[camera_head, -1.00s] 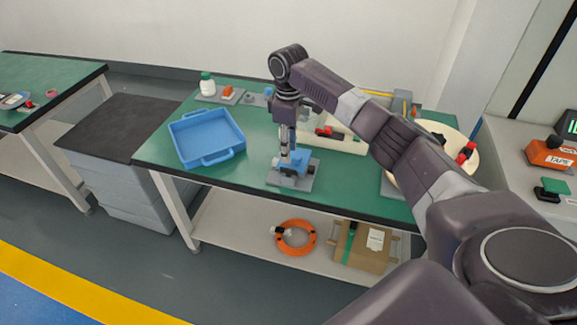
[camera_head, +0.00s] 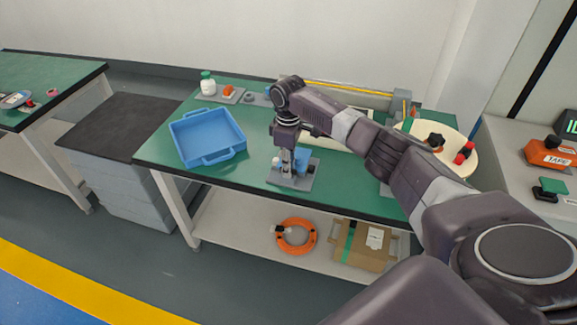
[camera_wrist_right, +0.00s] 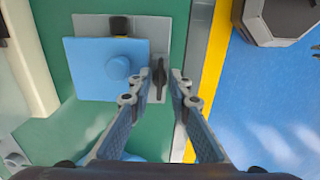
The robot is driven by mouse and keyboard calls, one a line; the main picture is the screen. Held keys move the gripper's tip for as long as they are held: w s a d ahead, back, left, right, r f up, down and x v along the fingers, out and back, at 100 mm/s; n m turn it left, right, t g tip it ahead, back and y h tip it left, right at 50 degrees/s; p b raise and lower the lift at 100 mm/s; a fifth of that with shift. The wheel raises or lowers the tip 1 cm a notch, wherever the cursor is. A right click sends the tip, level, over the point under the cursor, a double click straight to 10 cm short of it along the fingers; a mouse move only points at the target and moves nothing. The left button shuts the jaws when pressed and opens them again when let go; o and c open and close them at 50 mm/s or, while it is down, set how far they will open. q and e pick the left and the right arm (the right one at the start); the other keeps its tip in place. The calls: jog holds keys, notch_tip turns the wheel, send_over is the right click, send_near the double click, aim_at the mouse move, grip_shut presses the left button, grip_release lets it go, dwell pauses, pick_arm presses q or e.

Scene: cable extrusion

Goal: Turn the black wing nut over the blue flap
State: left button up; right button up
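In the right wrist view, the blue flap (camera_wrist_right: 88,82) is a flat square plate with a round blue knob (camera_wrist_right: 118,68) on it. It lies over a grey base plate (camera_wrist_right: 167,28). The black wing nut (camera_wrist_right: 160,76) stands beside the flap's right edge, its wings pointing up and down in the picture. My right gripper (camera_wrist_right: 157,88) is open, with one finger on each side of the nut and gaps showing. In the head view, my right gripper (camera_head: 286,168) is low over the fixture's base plate (camera_head: 303,182) and hides part of it. My left gripper is not in view.
A blue tray (camera_head: 207,138) stands left of the fixture on the green table (camera_head: 240,176). A small black part (camera_wrist_right: 120,25) sits beyond the flap. A cream bowl (camera_head: 462,140) is on the right. An orange cable coil (camera_head: 296,237) and cardboard box (camera_head: 362,247) lie on the lower shelf.

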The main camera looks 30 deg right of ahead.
grip_shut()
